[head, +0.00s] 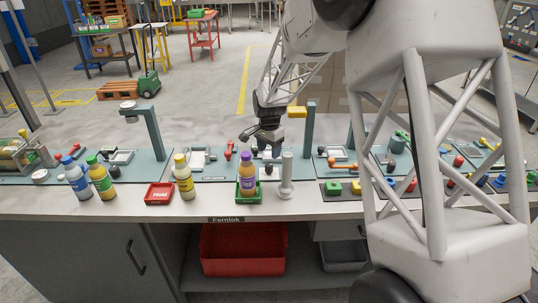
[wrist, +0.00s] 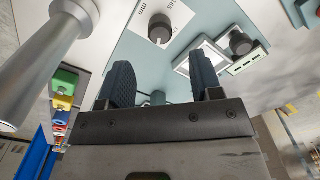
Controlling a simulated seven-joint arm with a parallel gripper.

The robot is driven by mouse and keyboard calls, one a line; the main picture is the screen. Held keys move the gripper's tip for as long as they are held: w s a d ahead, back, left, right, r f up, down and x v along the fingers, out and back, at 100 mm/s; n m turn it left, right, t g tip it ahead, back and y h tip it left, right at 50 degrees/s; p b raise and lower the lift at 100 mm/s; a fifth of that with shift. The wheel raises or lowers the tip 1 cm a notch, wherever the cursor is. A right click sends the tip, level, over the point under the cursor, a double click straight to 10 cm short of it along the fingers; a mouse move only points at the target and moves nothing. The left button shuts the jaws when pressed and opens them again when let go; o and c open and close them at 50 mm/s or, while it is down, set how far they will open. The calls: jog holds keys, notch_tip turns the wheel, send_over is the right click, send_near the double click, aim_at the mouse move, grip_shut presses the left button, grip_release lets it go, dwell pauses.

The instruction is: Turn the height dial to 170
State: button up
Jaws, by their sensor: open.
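A dark round knob (wrist: 160,28) stands on a white plate with printed numbers and "mm" at the top of the wrist view. It looks like the height dial; its pointer and exact setting are too small to read. My gripper (wrist: 162,80) is open, with its two dark ribbed fingers apart and nothing between them. The knob lies beyond the fingertips, apart from them. In the head view my gripper (head: 262,138) hangs over the middle teal station, behind the purple-labelled bottle (head: 247,177), and the dial is mostly hidden there.
A second dark knob (wrist: 240,42) sits by a white frame to the right. A grey post (wrist: 45,50) rises close by at left; it also shows in the head view (head: 286,176). A teal upright with a yellow head (head: 297,112) stands behind. Bottles and a red tray (head: 159,194) line the front.

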aim_at(269, 165)
dwell(0.4)
jog(key=d+m+y, duration=0.1)
jog(key=m, duration=0.2)
jog(key=d+m+y, duration=0.1)
jog(key=m+y, duration=0.1)
jog(key=m, duration=0.1)
jog(key=d+m+y, duration=0.1)
jog(key=m, duration=0.2)
jog(key=shift+f+y, duration=0.25)
jog(key=shift+y, duration=0.05)
jog(key=shift+f, duration=0.1)
jog(key=shift+x, duration=3.8)
